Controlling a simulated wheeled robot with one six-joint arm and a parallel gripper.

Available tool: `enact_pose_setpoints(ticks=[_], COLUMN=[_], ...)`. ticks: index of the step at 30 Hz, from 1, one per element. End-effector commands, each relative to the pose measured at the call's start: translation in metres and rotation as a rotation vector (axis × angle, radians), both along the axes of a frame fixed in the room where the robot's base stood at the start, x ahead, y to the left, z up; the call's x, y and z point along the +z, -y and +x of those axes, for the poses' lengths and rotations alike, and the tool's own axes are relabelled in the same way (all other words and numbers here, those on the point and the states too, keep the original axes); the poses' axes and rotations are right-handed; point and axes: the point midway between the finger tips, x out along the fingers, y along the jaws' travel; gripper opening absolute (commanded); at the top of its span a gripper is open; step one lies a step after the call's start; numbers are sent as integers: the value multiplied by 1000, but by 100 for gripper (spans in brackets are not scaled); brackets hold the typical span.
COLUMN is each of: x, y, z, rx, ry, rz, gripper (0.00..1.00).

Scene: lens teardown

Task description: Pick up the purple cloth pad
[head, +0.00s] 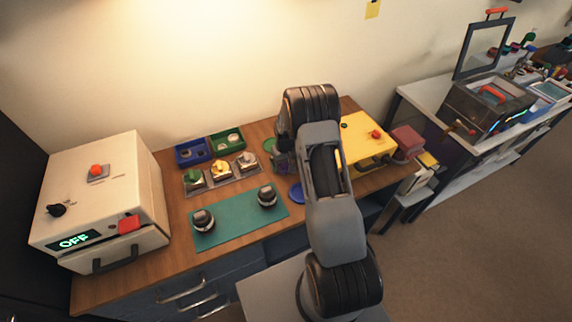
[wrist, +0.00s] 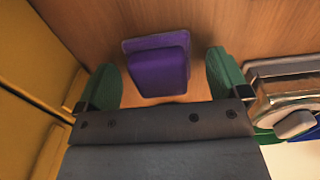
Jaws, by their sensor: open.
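The purple cloth pad (wrist: 157,68) lies on the wooden bench top in the wrist view, a thicker block shape with a flat lower edge showing. My gripper (wrist: 163,78) is open, with one green finger on each side of the pad and a gap on both sides. The pad is between the fingers in the picture; I cannot tell how far above the wood the fingertips are. In the head view my arm covers the pad, and my gripper is mostly hidden behind the arm.
A yellow box (head: 362,140) stands right of my arm. A metal tray (head: 222,175) with several knobbed parts lies left, with blue (head: 193,152) and green (head: 226,141) bins behind. A teal mat (head: 238,220) holds two dark parts. A white machine (head: 100,200) reads OFF.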

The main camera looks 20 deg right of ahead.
Motion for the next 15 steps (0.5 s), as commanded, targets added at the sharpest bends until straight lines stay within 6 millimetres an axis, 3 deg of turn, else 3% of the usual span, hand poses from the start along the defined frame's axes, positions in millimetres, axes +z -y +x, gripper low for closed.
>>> enact_pose_setpoints(ticks=[2,15], x=[0,0], y=[0,0], z=[0,0], rx=[0,0], ry=[0,0], rz=[0,0], gripper=[94,52])
